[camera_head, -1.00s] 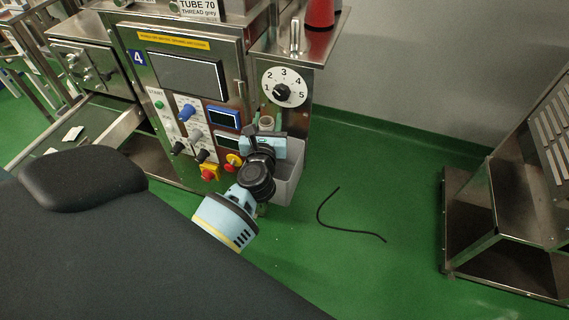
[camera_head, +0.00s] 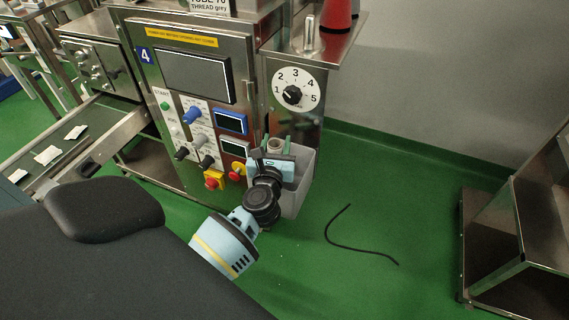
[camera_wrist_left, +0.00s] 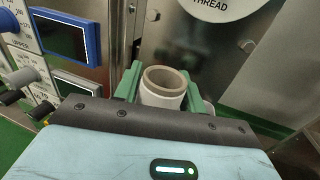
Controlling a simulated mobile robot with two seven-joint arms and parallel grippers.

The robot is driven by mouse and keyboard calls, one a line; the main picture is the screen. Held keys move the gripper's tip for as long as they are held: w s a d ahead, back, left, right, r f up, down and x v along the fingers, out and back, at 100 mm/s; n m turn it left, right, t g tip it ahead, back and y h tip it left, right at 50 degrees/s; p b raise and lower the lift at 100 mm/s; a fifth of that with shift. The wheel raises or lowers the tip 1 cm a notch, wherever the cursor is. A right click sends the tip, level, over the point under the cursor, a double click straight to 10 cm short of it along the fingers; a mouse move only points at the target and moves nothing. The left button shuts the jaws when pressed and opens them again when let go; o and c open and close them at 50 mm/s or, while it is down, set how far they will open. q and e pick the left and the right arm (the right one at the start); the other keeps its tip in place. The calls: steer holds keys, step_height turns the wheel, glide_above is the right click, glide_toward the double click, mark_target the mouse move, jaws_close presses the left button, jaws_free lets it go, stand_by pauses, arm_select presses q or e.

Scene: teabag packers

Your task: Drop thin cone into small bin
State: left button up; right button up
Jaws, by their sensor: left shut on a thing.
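My left gripper (camera_head: 275,148) is in front of the machine, above the grey small bin (camera_head: 300,180) fixed at the machine's lower right side. The thin cone (camera_wrist_left: 164,87), a pale tube with a brownish open rim, stands roughly upright between the green fingers (camera_wrist_left: 158,84) in the left wrist view. The fingers are shut on it. Its top also shows between the fingers in the head view (camera_head: 275,144). The bin's inside is mostly hidden behind my gripper. My right gripper is in neither view.
The machine front carries a dial (camera_head: 293,93), knobs and a red stop button (camera_head: 213,180). A red cone (camera_head: 337,15) stands on the steel shelf above. A black cable (camera_head: 350,243) lies on the green floor. A steel frame (camera_head: 520,245) stands at right.

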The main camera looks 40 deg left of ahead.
arm_select(q)
steer(key=shift+r, duration=0.1)
steer(key=o, duration=1.1)
steer(key=shift+c, duration=0.2)
steer(key=shift+s+d, duration=0.15)
steer(key=shift+s, duration=0.05)
steer(key=v, duration=0.7)
steer(key=shift+s+d, duration=0.1)
